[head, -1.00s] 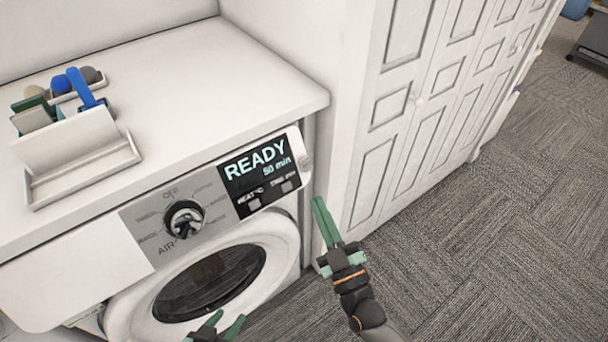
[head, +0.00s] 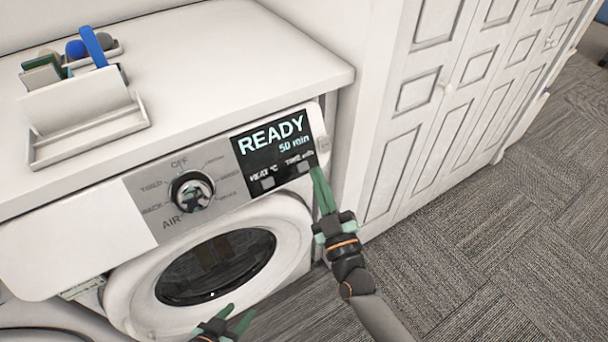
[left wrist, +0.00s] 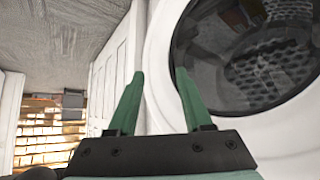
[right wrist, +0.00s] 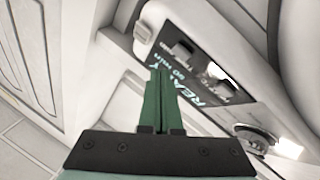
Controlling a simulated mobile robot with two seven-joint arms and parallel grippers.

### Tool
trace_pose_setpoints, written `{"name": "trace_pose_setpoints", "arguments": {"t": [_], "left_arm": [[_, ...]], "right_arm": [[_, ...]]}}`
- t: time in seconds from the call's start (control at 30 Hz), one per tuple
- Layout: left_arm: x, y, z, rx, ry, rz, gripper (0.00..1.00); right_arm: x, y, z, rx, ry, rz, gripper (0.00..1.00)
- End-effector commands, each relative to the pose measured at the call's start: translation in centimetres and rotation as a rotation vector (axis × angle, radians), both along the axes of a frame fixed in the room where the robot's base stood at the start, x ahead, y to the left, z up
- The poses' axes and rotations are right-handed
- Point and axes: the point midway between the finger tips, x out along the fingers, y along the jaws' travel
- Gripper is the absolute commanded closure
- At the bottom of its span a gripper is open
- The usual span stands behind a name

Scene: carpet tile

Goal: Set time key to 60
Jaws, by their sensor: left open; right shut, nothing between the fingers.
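The dryer's black display (head: 272,140) reads "READY" and "50 min". Below it are two small grey keys, a heat key (head: 267,183) on the left and the time key (head: 303,167) on the right, under the label "TIME min". My right gripper (head: 315,168) is shut and empty, its green fingertips just right of the time key. I cannot tell whether they touch the panel. In the right wrist view the shut fingers (right wrist: 160,75) point at the display side of the panel. My left gripper (head: 235,314) is open and empty, low in front of the round door (left wrist: 255,50).
A dial (head: 192,191) sits left of the display, its pointer direction unclear. A white tray (head: 90,140) with several small items stands on the top. White cabinet doors (head: 440,100) stand close on the right. Grey carpet (head: 480,250) is clear in front.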

Motion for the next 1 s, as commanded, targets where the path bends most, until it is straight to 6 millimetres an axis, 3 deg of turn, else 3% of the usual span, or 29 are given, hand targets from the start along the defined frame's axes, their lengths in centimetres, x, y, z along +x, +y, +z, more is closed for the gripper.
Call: {"name": "trace_pose_setpoints", "arguments": {"t": [0.23,1.0], "left_arm": [[0.8,-1.3,0.1,-0.018,-0.015,-0.023,0.5],[1.1,-1.1,0.2,-0.014,-0.019,-0.021,0.5]], "right_arm": [[1.2,0.9,-0.7,0.002,0.0,0.0,1.0],[1.3,0.9,-0.7,0.001,0.0,0.0,1.0]]}}
